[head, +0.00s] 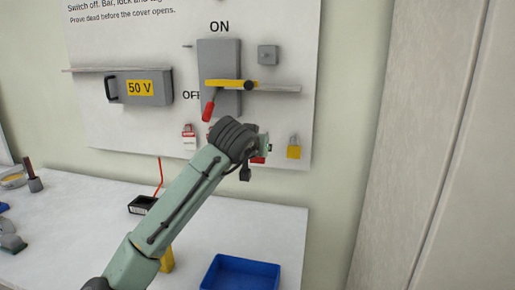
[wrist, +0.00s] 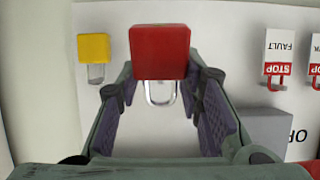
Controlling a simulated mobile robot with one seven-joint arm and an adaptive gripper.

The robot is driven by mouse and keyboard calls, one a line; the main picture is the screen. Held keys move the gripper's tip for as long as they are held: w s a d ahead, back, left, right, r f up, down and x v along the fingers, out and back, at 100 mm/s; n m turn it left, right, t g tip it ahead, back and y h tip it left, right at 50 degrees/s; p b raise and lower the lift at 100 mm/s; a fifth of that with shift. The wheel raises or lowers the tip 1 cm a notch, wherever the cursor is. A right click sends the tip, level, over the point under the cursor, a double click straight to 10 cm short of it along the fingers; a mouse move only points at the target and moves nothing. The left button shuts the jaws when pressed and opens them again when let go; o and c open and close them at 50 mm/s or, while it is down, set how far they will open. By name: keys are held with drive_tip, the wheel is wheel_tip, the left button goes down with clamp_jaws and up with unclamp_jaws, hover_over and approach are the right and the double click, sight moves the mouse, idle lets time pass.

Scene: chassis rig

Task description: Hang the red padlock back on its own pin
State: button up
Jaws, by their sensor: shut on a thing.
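My gripper (head: 258,148) is in front of the lower right part of the white board. It is shut on the red padlock (wrist: 160,52), whose body sits between the fingertips in the wrist view. The wrist picture is upside down, and the clear shackle (wrist: 160,92) points down in it, towards the palm side. In the head view only a bit of red (head: 258,160) shows below the gripper. My gripper also shows in the wrist view (wrist: 160,76). I cannot make out the red padlock's pin in either view; my arm hides part of the board.
A yellow padlock (head: 294,150) hangs just right of my gripper. STOP tags (wrist: 278,60) hang on the other side. Above are the grey switch (head: 218,65) with a yellow bar (head: 230,84) and red handle (head: 208,108). A blue tray (head: 240,272) stands on the bench below.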

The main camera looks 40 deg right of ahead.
drive_tip(key=shift+w+d+f+p, duration=0.2)
drive_tip(key=shift+w+d+p, duration=0.2)
drive_tip(key=shift+w+d, duration=0.85)
drive_tip(key=shift+w+d+f+p, duration=0.2)
drive_tip(key=shift+w+d+p, duration=0.2)
drive_tip(key=shift+w+d, duration=0.85)
drive_tip(key=shift+s+d, duration=0.15)
drive_tip(key=shift+d, duration=0.05)
drive_tip(key=o, duration=1.3)
